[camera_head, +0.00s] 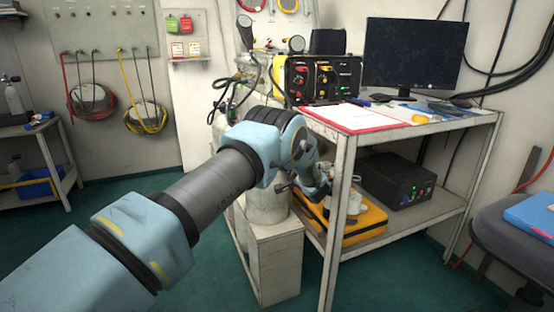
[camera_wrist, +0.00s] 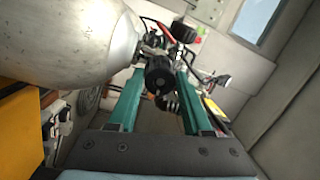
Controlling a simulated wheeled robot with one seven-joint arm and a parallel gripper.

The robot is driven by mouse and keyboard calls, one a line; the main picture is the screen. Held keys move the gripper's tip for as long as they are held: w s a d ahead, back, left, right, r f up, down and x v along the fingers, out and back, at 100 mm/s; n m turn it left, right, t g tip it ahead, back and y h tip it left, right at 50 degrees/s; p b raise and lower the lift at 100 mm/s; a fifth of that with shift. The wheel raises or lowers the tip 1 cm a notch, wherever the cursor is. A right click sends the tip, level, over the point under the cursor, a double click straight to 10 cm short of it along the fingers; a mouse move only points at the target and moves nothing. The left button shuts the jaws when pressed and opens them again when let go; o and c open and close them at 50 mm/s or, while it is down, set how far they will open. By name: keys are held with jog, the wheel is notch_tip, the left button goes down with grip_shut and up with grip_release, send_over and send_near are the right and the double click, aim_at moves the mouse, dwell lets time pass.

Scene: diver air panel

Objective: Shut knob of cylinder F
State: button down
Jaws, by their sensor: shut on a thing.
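In the wrist view, the two teal fingers of my gripper (camera_wrist: 160,85) stand on either side of a black round knob (camera_wrist: 159,71) and are closed on it. The knob belongs to a valve with black and metal fittings beside a scuffed pale grey cylinder (camera_wrist: 75,38). No letter F is readable on the cylinder. In the head view, my arm reaches to the left end of the workbench and hides the knob and most of the fingers. A pale cylinder (camera_head: 267,206) shows partly below my wrist, in a white stand.
The metal workbench (camera_head: 345,136) holds a black gauge panel (camera_head: 322,80), a monitor (camera_head: 414,54) and a red clipboard (camera_head: 357,117). A yellow case (camera_head: 355,226) and a black box (camera_head: 397,180) lie on its lower shelf. Hoses (camera_head: 232,95) hang behind my wrist. The green floor at left is clear.

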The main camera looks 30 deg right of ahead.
jog(key=shift+m, duration=0.6)
jog(key=shift+c, duration=1.6)
grip_release()
jog(key=s, duration=1)
jog(key=shift+s+f, duration=0.25)
jog(key=shift+s, duration=0.15)
jog(key=shift+d, duration=0.1)
